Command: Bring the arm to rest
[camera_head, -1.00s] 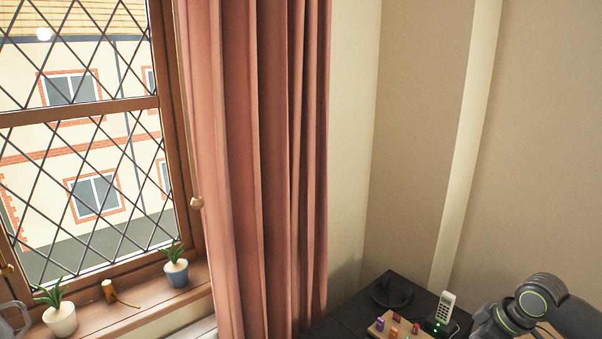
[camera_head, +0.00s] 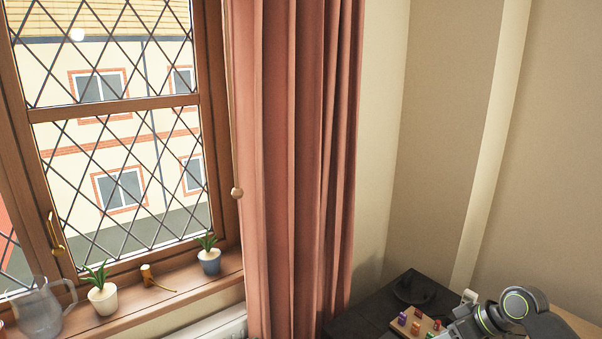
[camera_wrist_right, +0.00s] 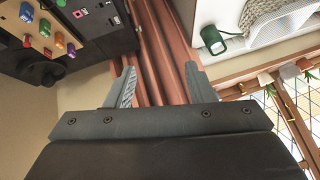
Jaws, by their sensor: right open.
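My right arm (camera_head: 500,312) shows at the lower right of the head view, bent above the dark cabinet; its gripper is not clear there. In the right wrist view my right gripper (camera_wrist_right: 158,88) has its two fingers apart, with nothing between them but the pink curtain (camera_wrist_right: 158,30) behind. The curtain also hangs beside the window in the head view (camera_head: 295,150). My left gripper is in neither view.
The dark cabinet (camera_head: 355,325) carries a board with colored pegs (camera_head: 415,322). The windowsill (camera_head: 135,312) holds a glass pitcher (camera_head: 38,312), a white-potted plant (camera_head: 102,298) and a blue-potted plant (camera_head: 209,260). A green-handled item (camera_wrist_right: 213,38) lies near the white radiator.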

